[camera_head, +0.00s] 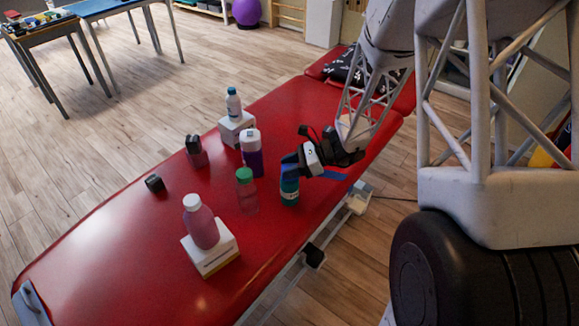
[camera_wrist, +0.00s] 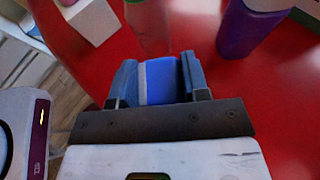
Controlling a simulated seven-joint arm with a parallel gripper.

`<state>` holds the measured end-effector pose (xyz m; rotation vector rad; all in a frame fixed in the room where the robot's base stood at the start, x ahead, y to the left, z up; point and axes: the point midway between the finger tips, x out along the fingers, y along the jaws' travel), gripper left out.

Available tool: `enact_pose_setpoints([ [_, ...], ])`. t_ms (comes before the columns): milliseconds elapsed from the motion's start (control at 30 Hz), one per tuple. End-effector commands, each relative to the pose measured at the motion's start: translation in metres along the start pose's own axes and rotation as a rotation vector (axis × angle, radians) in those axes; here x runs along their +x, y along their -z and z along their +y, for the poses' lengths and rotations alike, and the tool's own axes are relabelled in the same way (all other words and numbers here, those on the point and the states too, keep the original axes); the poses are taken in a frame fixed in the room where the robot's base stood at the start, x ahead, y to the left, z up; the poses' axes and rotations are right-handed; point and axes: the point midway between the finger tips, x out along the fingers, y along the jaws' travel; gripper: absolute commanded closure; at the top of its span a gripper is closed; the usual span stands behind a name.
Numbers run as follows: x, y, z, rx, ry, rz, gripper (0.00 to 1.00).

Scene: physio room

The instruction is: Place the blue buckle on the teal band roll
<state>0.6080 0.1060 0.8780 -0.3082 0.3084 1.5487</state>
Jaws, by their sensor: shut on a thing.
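My gripper (camera_head: 290,167) is shut on the blue buckle (camera_wrist: 162,80), which sits between the two fingers in the wrist view with a pale stripe on its left side. In the head view the fingers mostly hide the buckle. The teal band roll (camera_head: 289,191) stands upright on the red couch, directly below the fingertips. I cannot tell whether the buckle touches its top. The roll is not discernible in the wrist view.
A clear bottle with a green cap (camera_head: 246,192) and a purple bottle (camera_head: 252,158) stand close left of the roll. A pink bottle (camera_head: 202,226) stands on a white box (camera_head: 211,252) nearer the front. The red couch (camera_head: 130,230) is bare at front left.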

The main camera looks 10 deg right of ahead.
Motion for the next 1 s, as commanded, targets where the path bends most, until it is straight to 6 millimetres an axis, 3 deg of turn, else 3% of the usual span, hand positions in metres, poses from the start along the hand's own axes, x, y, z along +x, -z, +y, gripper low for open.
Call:
enact_pose_setpoints([
  [200, 0.001, 0.003, 0.0, 0.001, 0.0, 0.0, 0.83],
  [233, 0.001, 0.003, 0.0, 0.0, 0.0, 0.0, 0.53],
  [367, 0.001, 0.003, 0.0, 0.0, 0.0, 0.0, 0.33],
  [767, 0.0, 0.0, 0.0, 0.0, 0.0, 0.0, 0.32],
  [1000, -0.012, -0.001, 0.0, 0.0, 0.002, -0.001, 0.32],
])
